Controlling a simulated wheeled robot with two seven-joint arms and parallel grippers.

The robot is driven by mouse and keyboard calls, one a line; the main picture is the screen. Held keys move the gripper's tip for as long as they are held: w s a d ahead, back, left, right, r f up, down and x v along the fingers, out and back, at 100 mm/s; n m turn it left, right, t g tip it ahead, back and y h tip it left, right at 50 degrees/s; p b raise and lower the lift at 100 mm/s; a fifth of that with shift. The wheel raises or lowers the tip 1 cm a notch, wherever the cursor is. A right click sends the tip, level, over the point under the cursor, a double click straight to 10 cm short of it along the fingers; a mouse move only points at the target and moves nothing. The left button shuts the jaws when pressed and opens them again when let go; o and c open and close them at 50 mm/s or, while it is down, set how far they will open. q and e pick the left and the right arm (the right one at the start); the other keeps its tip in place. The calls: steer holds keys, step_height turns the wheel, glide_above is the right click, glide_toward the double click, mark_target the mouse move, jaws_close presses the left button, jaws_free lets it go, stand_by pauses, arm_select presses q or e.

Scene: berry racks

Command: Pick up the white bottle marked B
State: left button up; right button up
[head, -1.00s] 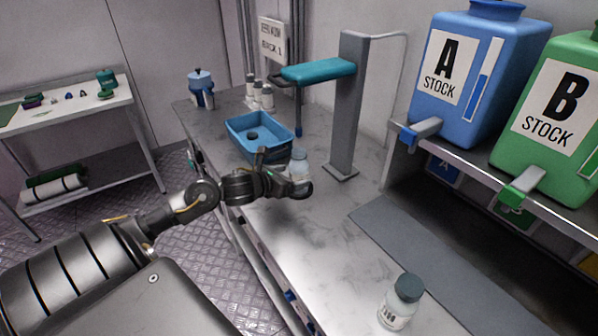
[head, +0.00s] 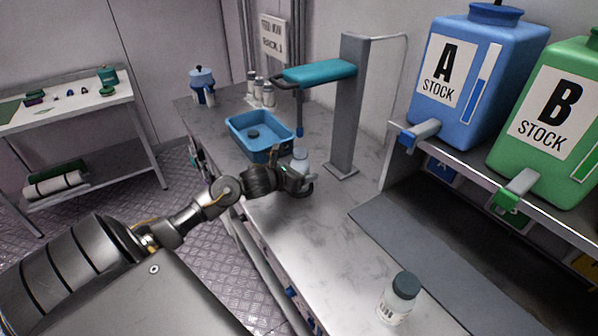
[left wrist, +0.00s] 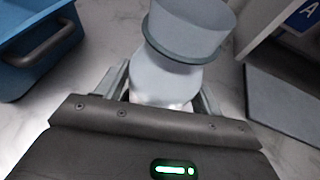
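A white bottle (head: 300,160) stands upright on the bench near the blue tub. In the left wrist view the bottle (left wrist: 165,85) shows a pale grey top with a darker rim; no letter can be read on it. My left gripper (head: 291,171) is low beside this bottle, with its fingers on either side. In the left wrist view the gripper (left wrist: 163,85) looks open, with a small gap at the left finger; contact is hard to judge. Another white bottle with a dark grey cap (head: 399,298) stands at the front of the bench, its label unreadable. My right gripper is not in view.
A blue tub (head: 262,150) stands just behind the left gripper, and a grey post with a teal arm (head: 345,120) to its right. Several small bottles (head: 262,92) stand farther back. Stock containers A (head: 470,75) and B (head: 552,115) sit on a right-hand shelf.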

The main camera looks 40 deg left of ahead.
mark_target(295, 163)
arm_select(q)
steer(key=c, duration=0.7)
steer(key=shift+c, duration=0.4)
steer(key=shift+r, duration=0.15)
steer(key=shift+r+b, duration=0.3)
steer(key=shift+r, duration=0.3)
step_height(295, 163, up, 2)
steer(key=shift+a+r+b, duration=0.1)
steer(key=shift+b, duration=0.25)
steer(key=s+b, duration=0.4)
steer(key=s, duration=1.4)
steer(key=shift+a, duration=0.25)
